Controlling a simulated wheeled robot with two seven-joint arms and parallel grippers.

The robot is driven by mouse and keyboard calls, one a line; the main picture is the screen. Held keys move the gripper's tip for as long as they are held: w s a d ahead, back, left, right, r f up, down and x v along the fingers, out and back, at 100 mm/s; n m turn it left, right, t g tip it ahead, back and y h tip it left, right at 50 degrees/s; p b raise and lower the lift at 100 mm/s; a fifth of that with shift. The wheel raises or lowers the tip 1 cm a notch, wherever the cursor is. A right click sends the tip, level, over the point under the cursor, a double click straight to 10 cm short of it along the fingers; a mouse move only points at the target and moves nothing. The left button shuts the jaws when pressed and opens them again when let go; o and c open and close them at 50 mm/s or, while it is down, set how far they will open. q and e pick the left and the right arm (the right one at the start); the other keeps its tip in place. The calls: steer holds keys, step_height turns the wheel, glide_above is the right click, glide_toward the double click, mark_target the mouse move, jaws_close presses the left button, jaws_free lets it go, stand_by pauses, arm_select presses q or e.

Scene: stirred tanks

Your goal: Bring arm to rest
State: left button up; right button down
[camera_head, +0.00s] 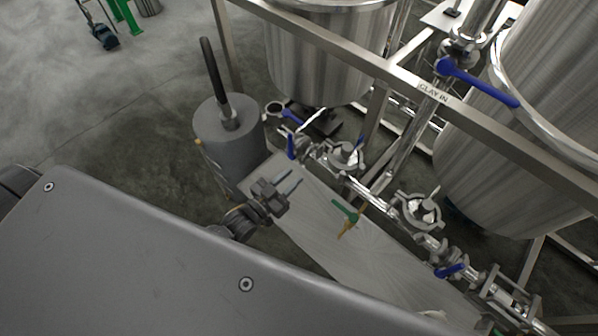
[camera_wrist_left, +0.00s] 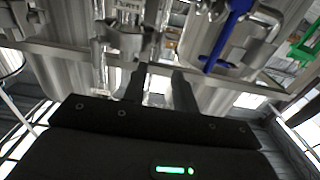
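My left gripper (camera_head: 289,184) is above the flat metal plate in the head view, left of the pipework. Its two fingers are apart, with nothing visible between them. In the left wrist view the gripper (camera_wrist_left: 158,88) also shows two dark fingers with a gap between them. Metal pipework and a blue valve handle (camera_wrist_left: 228,32) lie beyond the fingers there. My right gripper is not in view. Much of the lower left of the head view is covered by a grey panel of my own body.
A grey cylinder (camera_head: 223,145) with a black upright handle stands left of the gripper. Open floor lies at upper left.

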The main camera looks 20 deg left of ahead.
arm_select(q)
steer(key=shift+s+a, duration=0.1)
steer(key=shift+s, duration=0.1)
stand_by(0.5)
steer(key=s+a+f+g+y, duration=0.2)
steer(key=s+f+g, duration=0.15)
steer(key=f, duration=0.55)
steer(key=s+a+f+n+g+y, duration=0.1)
steer(key=s+a+f+g, duration=0.15)
steer(key=s+f, duration=0.45)
steer(key=s+a+f+g+y, duration=0.2)
steer(key=s+f, duration=0.1)
steer(key=f, duration=0.8)
steer(key=s+f+g, duration=0.2)
steer(key=s+f, duration=0.2)
steer(key=s, duration=0.3)
steer(key=s+a+f+g+y, duration=0.1)
steer(key=s+f+g, duration=0.2)
steer(key=s, duration=0.5)
steer(key=s+a+f+n+g, duration=0.1)
steer(key=s+f+g, duration=0.1)
steer(key=s+f, duration=0.3)
steer(key=s, duration=0.3)
steer(key=shift+a+f+g+y, duration=0.2)
steer(key=shift+a+g+y, duration=0.1)
steer(key=shift+y, duration=0.1)
steer(key=shift+s, duration=0.1)
